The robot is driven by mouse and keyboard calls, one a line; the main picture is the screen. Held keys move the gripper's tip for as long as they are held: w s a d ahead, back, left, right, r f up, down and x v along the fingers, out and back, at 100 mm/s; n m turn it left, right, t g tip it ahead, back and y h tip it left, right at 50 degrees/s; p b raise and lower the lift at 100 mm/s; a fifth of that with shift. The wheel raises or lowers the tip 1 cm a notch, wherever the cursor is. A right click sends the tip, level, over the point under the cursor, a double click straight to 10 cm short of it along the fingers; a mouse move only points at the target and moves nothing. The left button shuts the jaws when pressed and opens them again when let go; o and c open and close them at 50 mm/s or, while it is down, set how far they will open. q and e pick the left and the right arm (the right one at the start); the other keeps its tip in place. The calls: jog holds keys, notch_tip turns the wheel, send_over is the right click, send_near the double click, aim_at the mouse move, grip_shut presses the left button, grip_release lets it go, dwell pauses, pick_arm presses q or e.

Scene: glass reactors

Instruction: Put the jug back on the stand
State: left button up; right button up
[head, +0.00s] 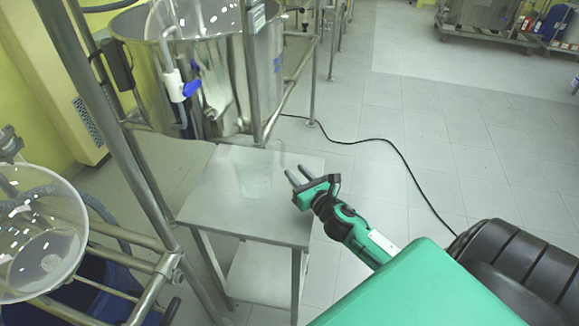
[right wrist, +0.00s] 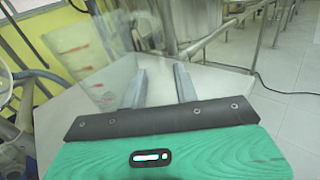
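The clear jug (head: 257,178) stands upright on the metal stand (head: 215,205), towards the back right of its top. In the right wrist view the see-through jug (right wrist: 88,72), with red markings on its wall, is just beyond and left of the fingers. My right gripper (head: 295,177) is open, its two fingers apart, at the right edge of the stand beside the jug. The fingers (right wrist: 162,85) hold nothing that I can see. Whether a finger touches the jug I cannot tell. My left gripper is not in view.
A metal frame post (head: 100,120) and a glass reactor (head: 40,235) are at the left. A black cable (head: 400,155) lies on the open tiled floor at the right.

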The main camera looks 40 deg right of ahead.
jog(key=s, duration=0.3)
jog(key=shift+a, duration=0.1)
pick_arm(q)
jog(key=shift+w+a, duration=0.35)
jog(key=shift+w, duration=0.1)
pick_arm(e)
jog(key=shift+s, duration=0.3)
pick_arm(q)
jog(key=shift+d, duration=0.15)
